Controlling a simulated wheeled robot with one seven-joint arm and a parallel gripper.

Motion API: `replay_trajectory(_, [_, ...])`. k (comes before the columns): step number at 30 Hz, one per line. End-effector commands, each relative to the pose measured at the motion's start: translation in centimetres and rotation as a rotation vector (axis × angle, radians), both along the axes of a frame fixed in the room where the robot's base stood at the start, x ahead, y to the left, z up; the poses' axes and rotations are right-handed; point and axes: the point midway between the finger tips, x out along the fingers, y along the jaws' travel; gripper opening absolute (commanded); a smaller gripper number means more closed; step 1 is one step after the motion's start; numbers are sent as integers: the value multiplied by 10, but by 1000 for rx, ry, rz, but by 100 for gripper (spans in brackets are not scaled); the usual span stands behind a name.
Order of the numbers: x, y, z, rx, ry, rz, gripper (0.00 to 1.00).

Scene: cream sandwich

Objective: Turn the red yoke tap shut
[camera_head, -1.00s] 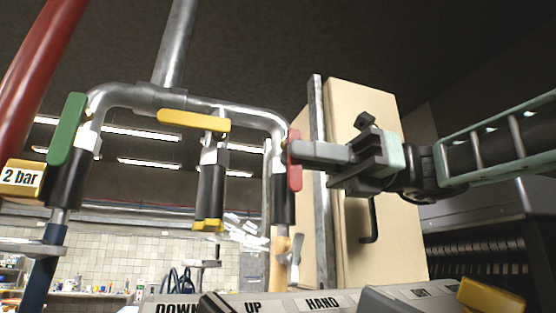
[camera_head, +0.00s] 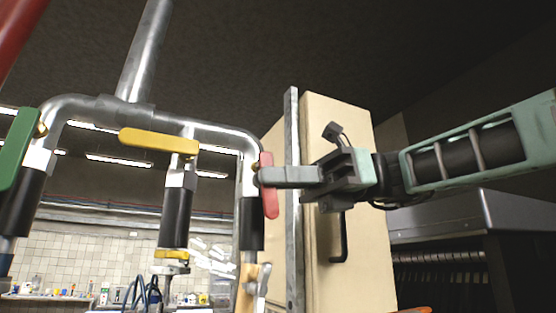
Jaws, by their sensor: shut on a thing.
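The red tap handle (camera_head: 268,198) is on the right leg of the steel pipe yoke (camera_head: 200,129). It stands close to upright, tilted slightly, with its lower end a little to the right. My gripper (camera_head: 266,176) comes in from the right and is shut on the red handle around its upper middle. The fingers hide part of the handle and its pivot. The yellow handle (camera_head: 158,141) lies nearly level across the middle leg. The green handle (camera_head: 18,148) stands steeply on the left leg, partly cut off by the picture edge.
A pale wooden panel (camera_head: 350,245) with a metal edge strip (camera_head: 292,220) and a black hook handle stands close behind my gripper. A dark grey cabinet (camera_head: 450,220) is at right. A tiled wall (camera_head: 80,260) and bench lie far behind.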

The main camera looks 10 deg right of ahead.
Motion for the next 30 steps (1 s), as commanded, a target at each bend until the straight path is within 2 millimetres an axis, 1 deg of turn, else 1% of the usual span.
replay_trajectory(1, [1,-1,10,-36,-8,0,0])
replay_trajectory(6, [1,-3,15,-178,-49,1,0])
replay_trajectory(18, [2,-7,24,-543,-155,3,0])
replay_trajectory(30, [2,-6,26,-906,-265,2,0])
